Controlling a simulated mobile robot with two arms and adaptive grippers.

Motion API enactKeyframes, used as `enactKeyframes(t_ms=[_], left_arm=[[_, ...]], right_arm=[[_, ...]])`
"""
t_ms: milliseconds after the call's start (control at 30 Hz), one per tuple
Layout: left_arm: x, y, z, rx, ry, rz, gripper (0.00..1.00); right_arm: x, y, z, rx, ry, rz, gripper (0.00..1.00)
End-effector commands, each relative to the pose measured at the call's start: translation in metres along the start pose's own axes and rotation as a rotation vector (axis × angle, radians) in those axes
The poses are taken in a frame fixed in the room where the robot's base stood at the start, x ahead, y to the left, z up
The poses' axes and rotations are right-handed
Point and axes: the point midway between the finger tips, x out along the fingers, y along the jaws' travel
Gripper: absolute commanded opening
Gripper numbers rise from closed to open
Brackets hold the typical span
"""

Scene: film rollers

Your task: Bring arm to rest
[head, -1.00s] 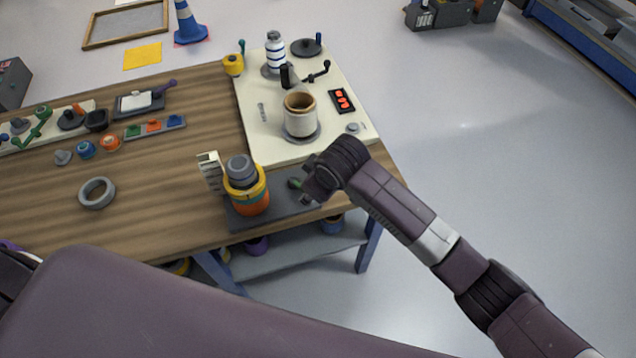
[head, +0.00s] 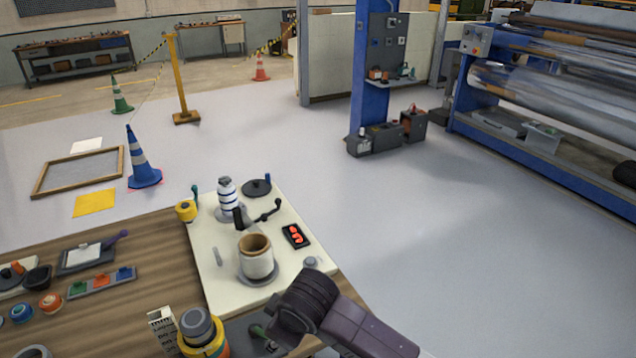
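My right arm (head: 361,331) comes in from the bottom right, its dark wrist (head: 306,300) over the front right of the wooden workbench (head: 150,254). The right gripper points down behind the wrist, and its fingers cannot be made out, so open or shut does not show. No object is visibly held. Near it, a dark grey mat bears a stack of yellow and orange rolls with a grey top (head: 199,328). My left arm and gripper are out of view.
A blue cone (head: 142,165) and a framed panel (head: 80,171) are on the floor. Blue machinery (head: 560,175) stands at right; floor between is clear.

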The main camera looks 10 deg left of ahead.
Motion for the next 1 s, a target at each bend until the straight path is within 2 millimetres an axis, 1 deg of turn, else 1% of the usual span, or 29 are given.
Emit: enactKeyframes(t_ms=[167, 267, 367, 467, 500, 567, 600, 667, 700, 800, 900, 1000], left_arm=[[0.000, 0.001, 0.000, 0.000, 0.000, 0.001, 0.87], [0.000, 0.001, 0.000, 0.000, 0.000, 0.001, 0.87], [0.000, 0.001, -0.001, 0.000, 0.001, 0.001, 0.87], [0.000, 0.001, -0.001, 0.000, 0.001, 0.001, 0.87], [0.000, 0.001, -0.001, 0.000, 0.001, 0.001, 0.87], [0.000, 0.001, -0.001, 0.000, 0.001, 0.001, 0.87], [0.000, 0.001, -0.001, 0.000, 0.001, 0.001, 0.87], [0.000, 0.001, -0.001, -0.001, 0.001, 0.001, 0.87], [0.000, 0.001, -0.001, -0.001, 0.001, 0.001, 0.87], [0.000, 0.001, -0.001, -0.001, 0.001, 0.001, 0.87], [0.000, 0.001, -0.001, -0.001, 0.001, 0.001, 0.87], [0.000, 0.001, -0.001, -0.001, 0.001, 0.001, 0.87]], right_arm=[[-0.001, -0.015, 0.011, 0.072, 0.034, -0.037, 0.38], [-0.004, -0.029, 0.028, 0.174, 0.070, -0.068, 0.38], [-0.008, -0.035, 0.055, 0.304, 0.096, -0.082, 0.38], [-0.014, -0.039, 0.092, 0.437, 0.100, -0.075, 0.38], [-0.016, -0.040, 0.110, 0.491, 0.096, -0.069, 0.38], [-0.020, -0.042, 0.138, 0.571, 0.083, -0.052, 0.38], [-0.024, -0.044, 0.159, 0.623, 0.069, -0.038, 0.38], [-0.030, -0.046, 0.190, 0.693, 0.045, -0.012, 0.38], [-0.034, -0.048, 0.209, 0.732, 0.027, 0.006, 0.38], [-0.045, -0.053, 0.251, 0.811, -0.017, 0.048, 0.38], [-0.057, -0.059, 0.285, 0.868, -0.058, 0.087, 0.38], [-0.068, -0.064, 0.314, 0.913, -0.099, 0.124, 0.38]])
